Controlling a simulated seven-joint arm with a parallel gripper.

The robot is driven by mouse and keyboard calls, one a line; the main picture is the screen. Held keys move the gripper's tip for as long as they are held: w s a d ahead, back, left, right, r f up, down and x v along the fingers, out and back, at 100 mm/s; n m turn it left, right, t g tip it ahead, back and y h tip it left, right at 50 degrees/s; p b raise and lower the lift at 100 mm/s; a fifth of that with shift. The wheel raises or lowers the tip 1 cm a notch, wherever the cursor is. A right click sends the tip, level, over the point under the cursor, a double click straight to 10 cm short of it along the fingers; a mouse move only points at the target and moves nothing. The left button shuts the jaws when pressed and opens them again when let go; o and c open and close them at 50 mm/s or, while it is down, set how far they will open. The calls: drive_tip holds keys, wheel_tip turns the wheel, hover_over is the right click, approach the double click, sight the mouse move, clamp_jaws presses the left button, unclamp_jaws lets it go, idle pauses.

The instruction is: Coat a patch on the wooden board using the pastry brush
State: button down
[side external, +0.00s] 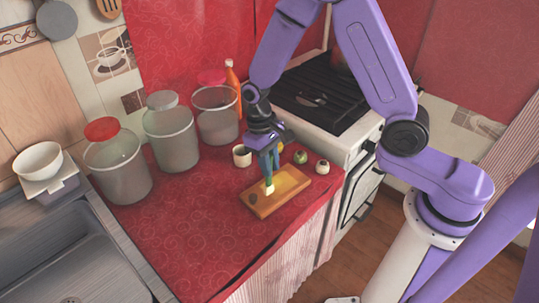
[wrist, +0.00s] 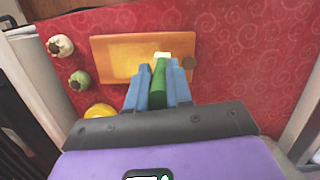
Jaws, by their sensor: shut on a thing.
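The wooden board (side external: 262,205) lies flat on the red oilcloth counter near its front edge. It also shows in the wrist view (wrist: 110,71), with a lighter yellow area (wrist: 135,55) on its surface. My gripper (side external: 269,165) is shut on the pastry brush, whose green handle (wrist: 158,77) sits between the two blue fingers. The brush's pale tip (side external: 269,189) points down at the board. I cannot tell for certain whether the tip touches the wood. A dark round spot (wrist: 187,62) is at one end of the board.
Several lidded jars, including a red-lidded one (side external: 118,165), stand along the back left. A small cup (side external: 242,156) and two small round vegetables (side external: 300,157) (side external: 322,167) are behind the board. The stove (side external: 330,100) is behind right, the sink (side external: 70,255) left. The counter's front left is clear.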

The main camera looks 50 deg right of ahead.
drive_tip(key=shift+f, duration=0.6)
drive_tip(key=shift+d, duration=5.4)
drive_tip(key=shift+w+a, duration=1.25)
drive_tip(key=shift+a, duration=4.05)
drive_tip(key=shift+d, duration=5.3)
wheel_tip(320, 180, up, 8)
drive_tip(key=shift+s+f, duration=0.2)
drive_tip(key=shift+s, duration=0.25)
